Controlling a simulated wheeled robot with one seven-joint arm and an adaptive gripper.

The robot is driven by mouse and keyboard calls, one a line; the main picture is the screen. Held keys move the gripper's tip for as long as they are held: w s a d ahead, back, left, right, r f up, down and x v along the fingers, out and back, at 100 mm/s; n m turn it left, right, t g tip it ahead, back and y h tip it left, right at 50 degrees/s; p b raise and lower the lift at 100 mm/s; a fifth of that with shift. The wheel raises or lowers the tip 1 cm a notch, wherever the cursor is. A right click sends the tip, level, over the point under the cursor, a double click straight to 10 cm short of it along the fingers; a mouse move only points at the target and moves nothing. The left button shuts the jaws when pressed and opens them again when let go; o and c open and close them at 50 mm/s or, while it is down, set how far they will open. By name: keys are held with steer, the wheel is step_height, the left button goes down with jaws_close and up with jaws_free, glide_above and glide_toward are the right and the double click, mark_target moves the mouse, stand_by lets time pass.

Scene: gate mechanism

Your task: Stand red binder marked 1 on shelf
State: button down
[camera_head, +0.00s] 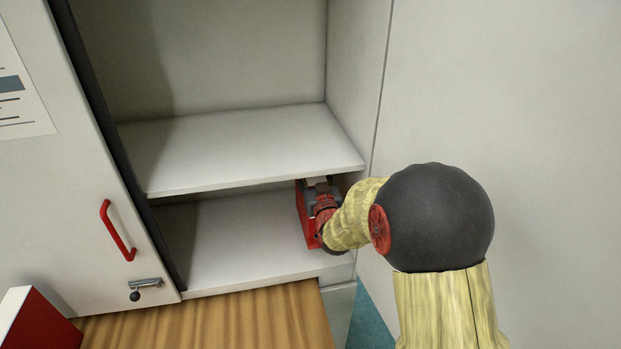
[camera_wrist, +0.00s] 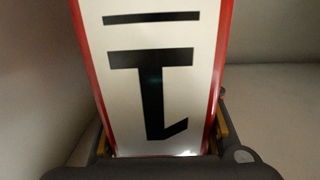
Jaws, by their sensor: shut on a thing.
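The red binder marked 1 (camera_wrist: 207,75) fills the middle of the wrist view, its white label with a black 1 facing the camera. It also shows in the head view (camera_head: 302,214) as a red upright shape on the lower shelf (camera_head: 230,235), near the right wall. My gripper (camera_wrist: 160,150) is shut on the binder, one finger on each side of it. In the head view my gripper (camera_head: 318,190) reaches into the lower compartment and covers much of the binder. Whether the binder's base touches the shelf is hidden.
An upper shelf (camera_head: 240,145) lies close above my gripper. The cabinet's right wall (camera_head: 358,70) is close on the right. The lower shelf is bare to the left. A door with a red handle (camera_head: 117,230) stands at left. Another red binder (camera_head: 40,325) is on the wooden table (camera_head: 220,325).

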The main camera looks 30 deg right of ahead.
steer(key=shift+w+d+f+p, duration=0.1)
steer(key=shift+w+f+p, duration=0.1)
steer(key=shift+f, duration=0.6)
steer(key=shift+w+f+p, duration=0.1)
steer(key=shift+w+f, duration=0.05)
steer(key=shift+f, duration=0.8)
steer(key=c, duration=1.1)
jaws_free()
steer(key=shift+s, duration=0.1)
steer(key=shift+o, duration=0.6)
steer(key=shift+f, duration=0.1)
steer(key=b+v, duration=0.1)
steer(key=v, duration=1.1)
steer(key=shift+r, duration=0.2)
